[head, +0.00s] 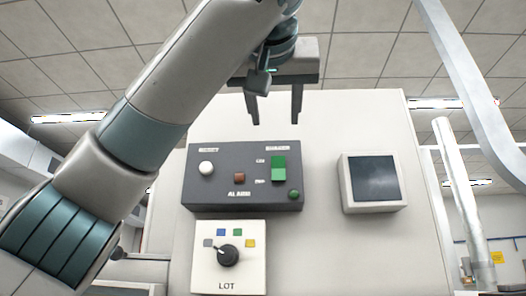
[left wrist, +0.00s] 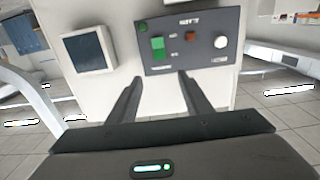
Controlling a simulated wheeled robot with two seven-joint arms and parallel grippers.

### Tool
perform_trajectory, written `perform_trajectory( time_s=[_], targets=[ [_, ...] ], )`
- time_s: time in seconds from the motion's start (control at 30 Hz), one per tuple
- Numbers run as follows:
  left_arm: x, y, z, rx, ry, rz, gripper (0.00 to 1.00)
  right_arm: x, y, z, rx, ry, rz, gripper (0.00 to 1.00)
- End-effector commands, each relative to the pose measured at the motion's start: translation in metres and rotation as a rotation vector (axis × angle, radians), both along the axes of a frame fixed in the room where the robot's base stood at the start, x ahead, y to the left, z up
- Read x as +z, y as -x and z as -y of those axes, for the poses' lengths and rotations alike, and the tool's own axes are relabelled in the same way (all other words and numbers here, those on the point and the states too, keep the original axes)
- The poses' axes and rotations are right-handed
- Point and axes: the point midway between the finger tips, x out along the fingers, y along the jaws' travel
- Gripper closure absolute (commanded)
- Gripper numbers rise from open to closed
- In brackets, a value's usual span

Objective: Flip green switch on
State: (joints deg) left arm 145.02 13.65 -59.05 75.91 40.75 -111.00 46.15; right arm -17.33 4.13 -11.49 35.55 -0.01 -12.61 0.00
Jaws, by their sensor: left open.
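The green switch (head: 279,168) is on the right half of a dark grey control box (head: 220,190) mounted on a pale panel. It has a lighter upper part and a darker lower part. It also shows in the left wrist view (left wrist: 158,47), between and beyond my fingers. My left gripper (head: 275,122) is open and empty, above the box in the head view, with its fingertips apart from the switch. The left wrist view shows the two open fingers (left wrist: 156,76) pointing toward the box. My right gripper is not in view.
The box also carries a white knob (head: 206,168), a red-brown button (head: 239,177) and a small green button (head: 294,195). Below is a white plate with a black rotary knob (head: 228,255). A dark screen (head: 375,180) sits to the right. The panel between box and screen is bare.

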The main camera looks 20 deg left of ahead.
Motion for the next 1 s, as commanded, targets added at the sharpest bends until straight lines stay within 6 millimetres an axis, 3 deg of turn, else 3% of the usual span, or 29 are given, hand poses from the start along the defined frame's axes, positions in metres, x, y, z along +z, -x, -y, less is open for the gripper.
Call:
perform_trajectory(
  time_s=[0.57,0.77,1.0],
  targets=[
    [0.003,-0.006,-0.006,0.008,0.01,0.004,0.55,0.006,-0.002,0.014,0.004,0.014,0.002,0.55],
    [0.004,-0.027,-0.012,0.008,0.009,0.002,0.55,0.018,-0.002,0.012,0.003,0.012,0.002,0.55],
    [0.007,-0.066,-0.024,0.01,0.01,0.003,0.55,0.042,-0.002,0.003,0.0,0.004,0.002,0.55]
  ],
)
